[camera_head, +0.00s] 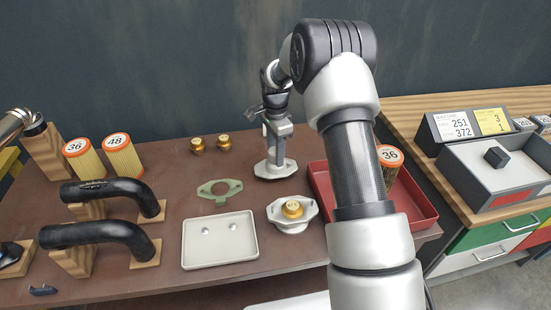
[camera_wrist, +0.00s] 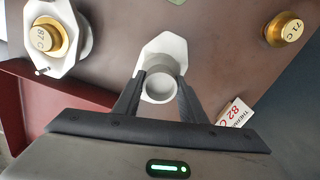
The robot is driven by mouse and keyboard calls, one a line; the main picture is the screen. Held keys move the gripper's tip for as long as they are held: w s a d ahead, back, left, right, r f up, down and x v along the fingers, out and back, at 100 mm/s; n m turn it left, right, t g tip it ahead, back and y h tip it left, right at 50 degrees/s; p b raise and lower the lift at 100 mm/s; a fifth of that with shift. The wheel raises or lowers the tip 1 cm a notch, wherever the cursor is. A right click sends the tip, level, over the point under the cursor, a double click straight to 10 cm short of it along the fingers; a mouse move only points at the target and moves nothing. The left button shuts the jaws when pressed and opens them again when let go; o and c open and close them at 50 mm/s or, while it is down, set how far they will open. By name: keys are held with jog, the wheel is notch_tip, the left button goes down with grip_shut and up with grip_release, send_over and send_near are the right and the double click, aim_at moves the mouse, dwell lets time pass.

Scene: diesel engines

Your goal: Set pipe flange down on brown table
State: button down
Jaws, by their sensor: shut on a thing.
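The pipe flange (camera_head: 275,168) is a pale grey fitting with a flat lozenge-shaped base and an upright round neck. My gripper (camera_head: 278,118) comes from above and is shut on the neck. In the wrist view, the two black fingers of my gripper (camera_wrist: 162,82) lie on either side of the neck of the pipe flange (camera_wrist: 165,52). The flange is upright over the back of the brown table (camera_head: 185,165), base downward. Its base is on or very close to the surface; I cannot tell which.
A similar flange with a brass thermostat (camera_head: 292,208) stands in front. The red tray (camera_head: 425,212) is close on the right. A green gasket (camera_head: 220,190) lies left, and brass thermostats (camera_head: 197,145) stand behind it. A small box (camera_wrist: 236,112) shows in the wrist view.

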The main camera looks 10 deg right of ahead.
jog(key=shift+f, duration=1.15)
jog(key=shift+f, duration=0.25)
jog(key=c, duration=1.1)
grip_release()
jog(key=shift+r, duration=0.1)
